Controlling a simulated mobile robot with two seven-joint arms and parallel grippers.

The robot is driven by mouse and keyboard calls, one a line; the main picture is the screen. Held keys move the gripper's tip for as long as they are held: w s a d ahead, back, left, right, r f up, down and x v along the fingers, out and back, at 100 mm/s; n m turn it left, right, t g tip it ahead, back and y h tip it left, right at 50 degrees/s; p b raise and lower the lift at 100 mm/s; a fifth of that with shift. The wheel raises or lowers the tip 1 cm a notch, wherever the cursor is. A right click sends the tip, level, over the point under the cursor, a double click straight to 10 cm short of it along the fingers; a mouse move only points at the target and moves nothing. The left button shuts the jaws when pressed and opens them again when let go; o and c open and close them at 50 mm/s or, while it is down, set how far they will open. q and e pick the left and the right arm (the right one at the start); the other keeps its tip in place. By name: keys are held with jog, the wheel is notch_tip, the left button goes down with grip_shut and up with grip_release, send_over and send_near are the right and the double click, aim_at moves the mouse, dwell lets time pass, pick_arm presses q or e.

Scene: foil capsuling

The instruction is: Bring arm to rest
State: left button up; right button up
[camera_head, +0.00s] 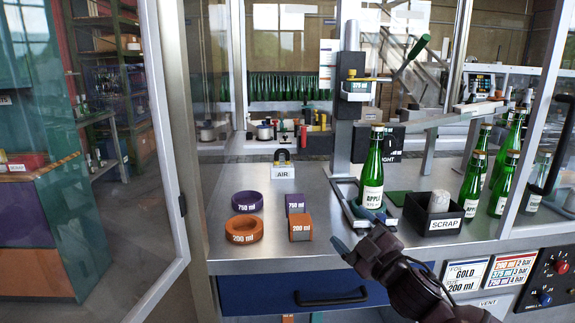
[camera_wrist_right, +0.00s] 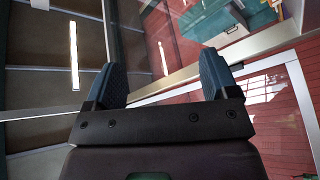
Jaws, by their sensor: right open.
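My right gripper (camera_head: 352,232) is at the front edge of the metal bench in the head view, its arm coming in from the lower right. In the right wrist view its two blue-grey fingers (camera_wrist_right: 165,85) stand wide apart with nothing between them. A green bottle (camera_head: 372,172) with an "APPLE" label stands upright in the press fixture (camera_head: 350,92), just behind the gripper in the picture. I cannot tell from this view whether the fingertips touch the fixture's base. My left gripper is not in view.
Orange (camera_head: 244,229) and purple (camera_head: 247,201) rings and matching blocks lie on the bench (camera_head: 228,268) to the left. A black scrap bin (camera_head: 432,222) and several green bottles (camera_head: 472,180) stand to the right. A glass door frame (camera_head: 168,130) stands at the left.

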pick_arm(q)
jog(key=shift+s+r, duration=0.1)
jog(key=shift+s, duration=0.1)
pick_arm(e)
jog(key=s+d+f+m+g+h, duration=0.2)
jog(key=s+d+f+m+h, duration=0.1)
jog(key=s+f, duration=0.8)
jog(key=s+d+f+m+g+h, duration=0.2)
jog(key=s+d+f+m+h, duration=0.2)
jog(key=s+f, duration=0.7)
jog(key=s+d+f+m+g+h, duration=0.3)
jog(key=s+d+f+m, duration=0.3)
jog(key=s+f, duration=0.6)
jog(key=shift+s+d+m, duration=0.3)
jog(key=shift+d+m, duration=0.05)
jog(key=shift+m, duration=0.65)
jog(key=shift+d, duration=0.1)
